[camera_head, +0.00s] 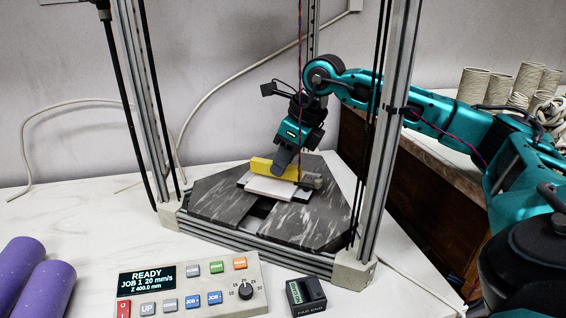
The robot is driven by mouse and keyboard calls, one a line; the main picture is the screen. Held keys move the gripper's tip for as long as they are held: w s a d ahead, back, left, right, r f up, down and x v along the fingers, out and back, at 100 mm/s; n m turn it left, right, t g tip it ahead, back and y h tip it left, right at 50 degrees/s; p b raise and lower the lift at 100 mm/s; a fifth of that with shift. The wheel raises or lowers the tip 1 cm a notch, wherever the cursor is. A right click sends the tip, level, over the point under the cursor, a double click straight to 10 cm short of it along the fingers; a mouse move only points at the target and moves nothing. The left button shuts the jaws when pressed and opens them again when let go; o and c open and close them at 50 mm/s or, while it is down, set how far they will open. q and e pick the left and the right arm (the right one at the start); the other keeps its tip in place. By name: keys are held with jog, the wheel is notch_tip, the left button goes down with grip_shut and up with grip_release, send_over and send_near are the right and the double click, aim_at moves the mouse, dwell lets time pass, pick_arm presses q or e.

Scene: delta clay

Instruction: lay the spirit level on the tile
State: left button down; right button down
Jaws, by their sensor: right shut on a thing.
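The yellow spirit level (261,164) is a long bar at the middle of the printer's dark bed. My right gripper (284,168) comes down from above and is shut on it, hiding part of its middle. The white tile (268,188) lies flat on the bed, just below the level in the picture. The level overlaps the tile's back edge; I cannot tell whether it touches the tile or hangs just above it. My left gripper is not in view.
The dark marbled bed (220,197) sits inside a frame of metal posts (390,130) with thin rods and a hanging cable. A control panel (190,285), black box (306,296) and purple rolls (40,280) stand in front.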

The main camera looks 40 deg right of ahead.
jog(key=shift+f, duration=0.1)
jog(key=shift+f+b, duration=0.25)
jog(key=shift+b, duration=0.05)
jog(key=c, duration=1.1)
grip_release()
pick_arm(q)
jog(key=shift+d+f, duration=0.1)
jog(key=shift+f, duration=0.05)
pick_arm(e)
jog(key=shift+o, duration=0.2)
jog(key=shift+r, duration=0.2)
pick_arm(q)
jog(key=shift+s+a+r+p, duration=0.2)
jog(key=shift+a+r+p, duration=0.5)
jog(key=shift+p, duration=1.2)
pick_arm(e)
jog(key=v, duration=1.2)
jog(key=shift+r, duration=0.25)
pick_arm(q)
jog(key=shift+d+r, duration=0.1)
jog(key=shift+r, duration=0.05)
pick_arm(e)
jog(key=shift+w, duration=0.1)
